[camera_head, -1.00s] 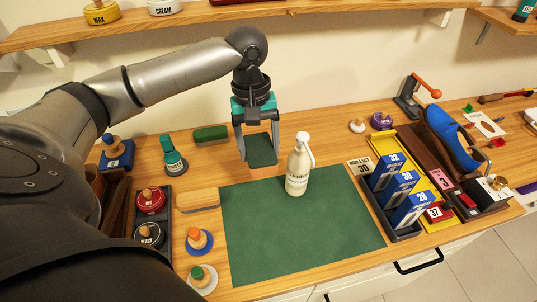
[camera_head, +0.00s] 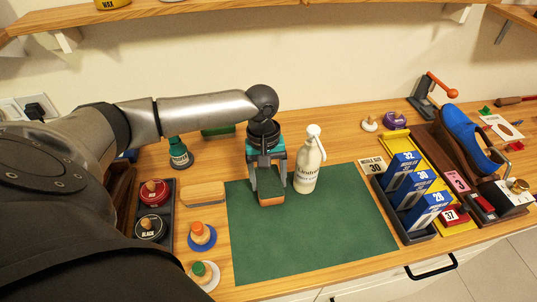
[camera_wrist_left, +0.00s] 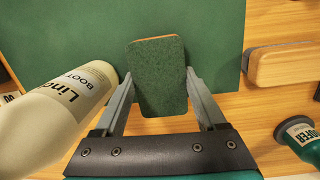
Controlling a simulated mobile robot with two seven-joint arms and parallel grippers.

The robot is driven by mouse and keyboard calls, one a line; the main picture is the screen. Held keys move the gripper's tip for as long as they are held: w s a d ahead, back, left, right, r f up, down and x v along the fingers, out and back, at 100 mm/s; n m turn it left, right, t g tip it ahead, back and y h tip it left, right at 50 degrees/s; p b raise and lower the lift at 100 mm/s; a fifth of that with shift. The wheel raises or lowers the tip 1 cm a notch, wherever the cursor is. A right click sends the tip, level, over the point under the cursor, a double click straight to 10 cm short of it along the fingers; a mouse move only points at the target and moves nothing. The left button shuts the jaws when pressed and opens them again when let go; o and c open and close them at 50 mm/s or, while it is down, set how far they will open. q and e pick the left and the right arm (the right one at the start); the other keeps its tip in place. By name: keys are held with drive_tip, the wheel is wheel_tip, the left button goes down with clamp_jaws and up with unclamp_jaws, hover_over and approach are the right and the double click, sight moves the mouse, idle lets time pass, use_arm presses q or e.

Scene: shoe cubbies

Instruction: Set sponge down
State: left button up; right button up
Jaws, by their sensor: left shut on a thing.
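The sponge (camera_head: 271,200) is a small block with a dark green face and an orange side. My left gripper (camera_head: 268,190) is shut on it, with one finger on each side. In the wrist view the sponge (camera_wrist_left: 158,75) shows between the left gripper's fingertips (camera_wrist_left: 158,80). My right gripper is not in view.
The bottle (camera_wrist_left: 55,115) stands close to the left gripper. A wood-backed brush (camera_head: 203,194) lies left of the mat. Stoppered pots (camera_head: 202,235) stand along the left, and a rack of blue boxes (camera_head: 412,195) stands on the right. The mat's front is clear.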

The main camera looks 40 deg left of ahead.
use_arm(q)
drive_tip(key=o, duration=1.3)
drive_tip(key=shift+f, duration=0.1)
drive_tip(key=shift+o, duration=0.4)
